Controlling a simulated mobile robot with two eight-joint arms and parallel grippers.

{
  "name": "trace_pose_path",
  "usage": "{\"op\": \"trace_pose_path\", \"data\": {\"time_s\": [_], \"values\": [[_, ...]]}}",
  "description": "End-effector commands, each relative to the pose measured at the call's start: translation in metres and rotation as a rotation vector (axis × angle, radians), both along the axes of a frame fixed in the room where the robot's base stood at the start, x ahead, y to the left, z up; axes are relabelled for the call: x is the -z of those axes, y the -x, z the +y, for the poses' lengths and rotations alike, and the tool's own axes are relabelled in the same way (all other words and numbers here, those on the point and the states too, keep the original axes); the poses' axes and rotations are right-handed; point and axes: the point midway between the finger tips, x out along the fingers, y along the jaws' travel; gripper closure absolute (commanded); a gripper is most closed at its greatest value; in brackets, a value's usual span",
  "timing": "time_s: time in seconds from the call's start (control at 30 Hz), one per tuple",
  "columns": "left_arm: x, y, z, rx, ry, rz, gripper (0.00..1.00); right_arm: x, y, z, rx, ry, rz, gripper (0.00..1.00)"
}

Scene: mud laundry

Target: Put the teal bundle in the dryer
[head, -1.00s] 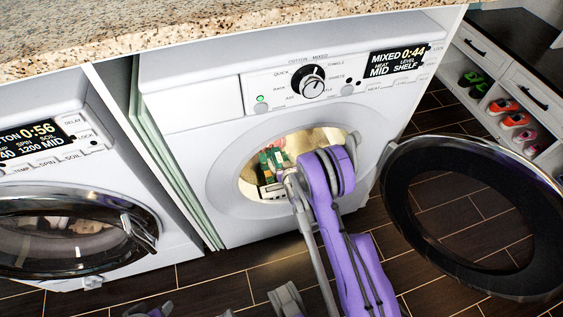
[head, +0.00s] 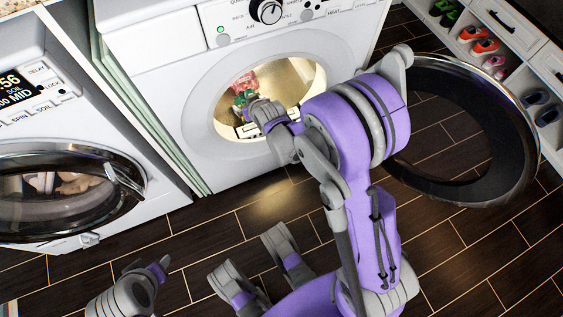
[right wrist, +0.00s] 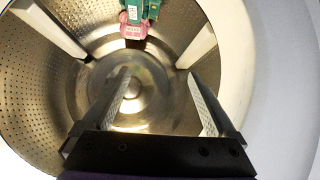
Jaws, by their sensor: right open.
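The teal bundle (head: 241,99), green with a pink-red part, is inside the dryer drum in the head view. In the right wrist view the bundle (right wrist: 150,10) shows at the top edge, partly cut off, beyond my fingertips. My right gripper (right wrist: 159,82) is open, with nothing between its fingers. In the head view my right gripper (head: 246,130) is at the drum mouth, partly hidden by my wrist. The dryer (head: 165,95) has its round door (head: 525,125) swung wide open to the right.
A washer (head: 160,215) with a closed glass door stands at the left, with clothes inside. A shelf unit (head: 515,30) with several pairs of shoes is at the upper right. Tiled dark floor (head: 240,230) lies clear in front of the dryer.

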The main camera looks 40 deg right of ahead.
Motion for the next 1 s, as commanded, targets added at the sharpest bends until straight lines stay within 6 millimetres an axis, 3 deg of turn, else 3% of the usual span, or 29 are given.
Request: {"op": "trace_pose_path", "data": {"time_s": [0.1, 0.3, 0.6, 0.8, 1.0], "values": [[0.000, 0.000, 0.000, 0.000, 0.000, 0.000, 0.50, -0.033, 0.039, 0.021, -0.026, -0.011, 0.077, 0.08], [0.000, 0.000, 0.000, 0.000, 0.000, 0.000, 0.50, -0.069, 0.115, 0.049, -0.066, -0.025, 0.211, 0.08], [0.000, 0.000, 0.000, 0.000, 0.000, 0.000, 0.50, -0.087, 0.242, 0.077, -0.119, -0.033, 0.399, 0.08], [0.000, 0.000, 0.000, 0.000, 0.000, 0.000, 0.50, -0.083, 0.290, 0.083, -0.138, -0.034, 0.469, 0.08], [0.000, 0.000, 0.000, 0.000, 0.000, 0.000, 0.50, -0.082, 0.299, 0.084, -0.142, -0.035, 0.485, 0.08]]}}
